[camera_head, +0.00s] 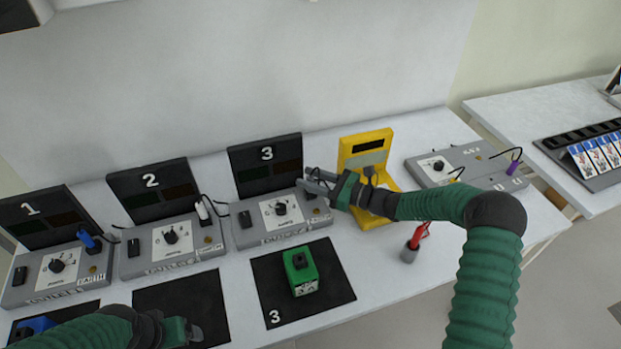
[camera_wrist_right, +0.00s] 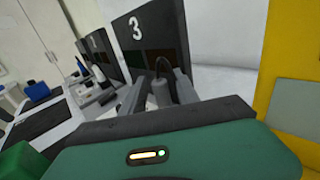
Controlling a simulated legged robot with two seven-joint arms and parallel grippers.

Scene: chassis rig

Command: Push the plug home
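A grey plug (camera_wrist_right: 160,92) with a dark cable stands between the fingers of my right gripper (camera_wrist_right: 162,88) in the right wrist view. The fingers appear closed on its sides. In the head view my right gripper (camera_head: 309,183) is at the right end of the grey unit marked 3 (camera_head: 245,235), and the plug is mostly hidden by the fingers. The plug's lower end is hidden, so I cannot tell how deep it sits. My left gripper (camera_head: 182,331) is low at the bottom left, and its fingers are not clear.
Units 1 (camera_head: 25,293) and 2 (camera_head: 135,262) stand left, with a blue plug (camera_head: 86,239) and a white plug (camera_head: 202,210). A green box (camera_head: 300,272) lies on the black mat 3 (camera_head: 335,285). A yellow meter (camera_head: 365,146) stands close behind my right wrist. A red-handled tool (camera_head: 416,238) stands in a grey cup.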

